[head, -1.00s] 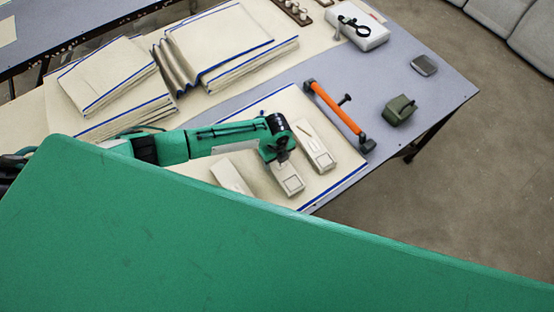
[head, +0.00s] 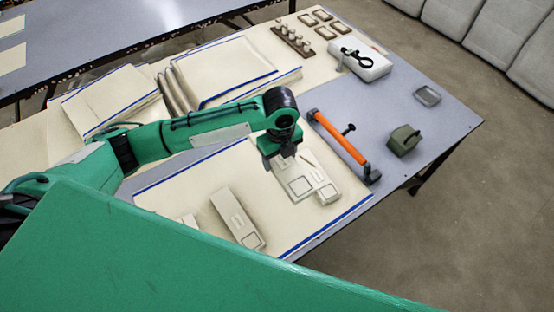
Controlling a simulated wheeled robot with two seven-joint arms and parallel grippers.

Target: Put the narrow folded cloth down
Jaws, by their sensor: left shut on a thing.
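My left gripper (head: 283,156) hangs over the far right part of a cream cloth (head: 190,185) with blue edges, which lies flat on the table. A pale flat piece with a square outline (head: 297,186) shows directly below the gripper and the jaws are shut on it. I cannot tell from its look whether it is a narrow folded cloth. It overlaps a similar pale block (head: 322,182) in the picture; contact is unclear. Another pale block (head: 237,218) lies on the cloth nearer me. My right gripper does not show.
An orange bar tool (head: 340,138), a green pouch (head: 404,139) and a grey dish (head: 426,96) lie to the right. A white box (head: 361,65) is at the back. Cloth stacks (head: 110,97) (head: 222,70) stand behind my arm. Bare grey table (head: 395,105) shows between the right-hand items.

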